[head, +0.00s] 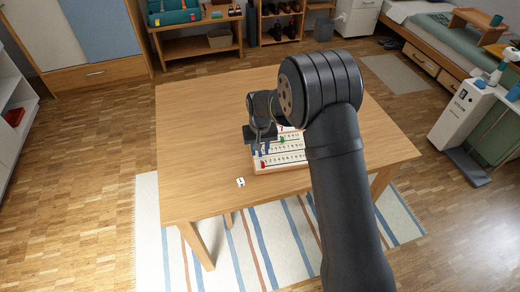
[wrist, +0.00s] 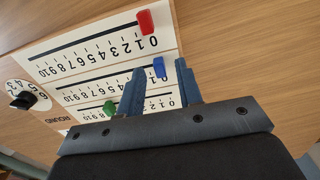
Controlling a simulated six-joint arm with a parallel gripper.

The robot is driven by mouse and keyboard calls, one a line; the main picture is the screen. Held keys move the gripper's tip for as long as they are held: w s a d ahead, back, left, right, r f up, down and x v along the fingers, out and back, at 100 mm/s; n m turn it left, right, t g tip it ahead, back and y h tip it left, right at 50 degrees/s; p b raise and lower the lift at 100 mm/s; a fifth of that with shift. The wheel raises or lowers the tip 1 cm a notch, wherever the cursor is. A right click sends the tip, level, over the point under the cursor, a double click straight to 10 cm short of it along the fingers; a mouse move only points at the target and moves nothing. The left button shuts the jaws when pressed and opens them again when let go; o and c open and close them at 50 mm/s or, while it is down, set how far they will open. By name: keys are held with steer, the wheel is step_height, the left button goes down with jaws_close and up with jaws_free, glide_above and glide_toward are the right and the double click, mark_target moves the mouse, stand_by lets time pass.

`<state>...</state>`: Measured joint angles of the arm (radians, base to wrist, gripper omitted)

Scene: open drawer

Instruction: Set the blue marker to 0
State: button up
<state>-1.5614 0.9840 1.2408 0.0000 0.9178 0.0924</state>
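A white score board (head: 290,166) with rows of numbers from 0 to 10 lies on the table. In the wrist view, the blue marker (wrist: 159,67) stands at the right end of the middle row, near the 0 end; its exact number is hard to tell because a finger hides part of the scale. My gripper (wrist: 160,66) is open, with one blue finger on either side of the blue marker and a visible gap to each. In the head view, my gripper (head: 262,145) is low over the board's left end.
A red marker (wrist: 145,21) is at the 0 end of the neighbouring row. A green marker (wrist: 109,108) sits along another row. A round dial (wrist: 22,100) marked ROUND is at the board's far end. A die (head: 240,182) lies on the table (head: 200,130), which is otherwise clear.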

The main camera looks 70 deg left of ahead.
step_height(320, 180, up, 17)
stand_by(0.4)
steer(key=shift+f, duration=0.1)
step_height(320, 180, down, 18)
steer(key=shift+r, duration=0.25)
steer(key=shift+w, duration=0.2)
